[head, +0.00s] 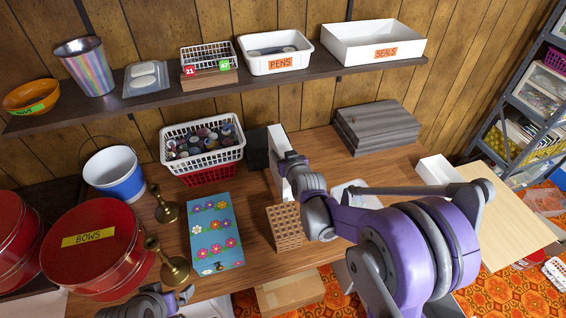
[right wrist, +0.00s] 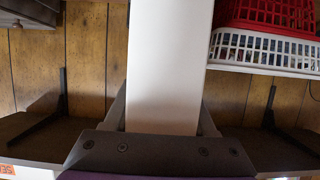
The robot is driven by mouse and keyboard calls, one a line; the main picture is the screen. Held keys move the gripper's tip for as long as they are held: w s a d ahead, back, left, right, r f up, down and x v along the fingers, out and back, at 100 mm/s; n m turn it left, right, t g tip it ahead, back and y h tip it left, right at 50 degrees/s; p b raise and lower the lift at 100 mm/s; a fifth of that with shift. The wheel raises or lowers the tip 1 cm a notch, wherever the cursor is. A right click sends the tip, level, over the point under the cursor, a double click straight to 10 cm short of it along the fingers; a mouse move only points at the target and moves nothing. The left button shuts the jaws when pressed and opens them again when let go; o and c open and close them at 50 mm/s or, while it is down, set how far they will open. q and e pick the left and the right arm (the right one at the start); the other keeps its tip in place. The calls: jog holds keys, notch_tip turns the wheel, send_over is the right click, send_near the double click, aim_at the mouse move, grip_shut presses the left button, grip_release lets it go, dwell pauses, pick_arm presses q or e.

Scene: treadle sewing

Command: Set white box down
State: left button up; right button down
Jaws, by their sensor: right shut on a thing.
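A tall white box (head: 278,148) stands upright over the back of the wooden table, beside the white wire basket. My right gripper (head: 290,166) is shut on it. In the right wrist view the white box (right wrist: 167,60) fills the space between the two dark fingers of the right gripper (right wrist: 165,112). The box's lower end is partly hidden by my gripper, so I cannot tell whether it touches the table.
A basket of spools (head: 203,143) and a dark block (head: 257,148) stand left of the box. A brown lattice block (head: 285,228), a flowered blue box (head: 215,232) and brass candlesticks (head: 172,265) are in front. Grey boards (head: 376,126) lie right. A shelf (head: 150,101) hangs above.

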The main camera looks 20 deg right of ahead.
jog(key=shift+f, duration=2.05)
jog(key=shift+f+b, duration=0.15)
jog(key=shift+b, duration=0.25)
jog(key=shift+c, duration=1.1)
grip_release()
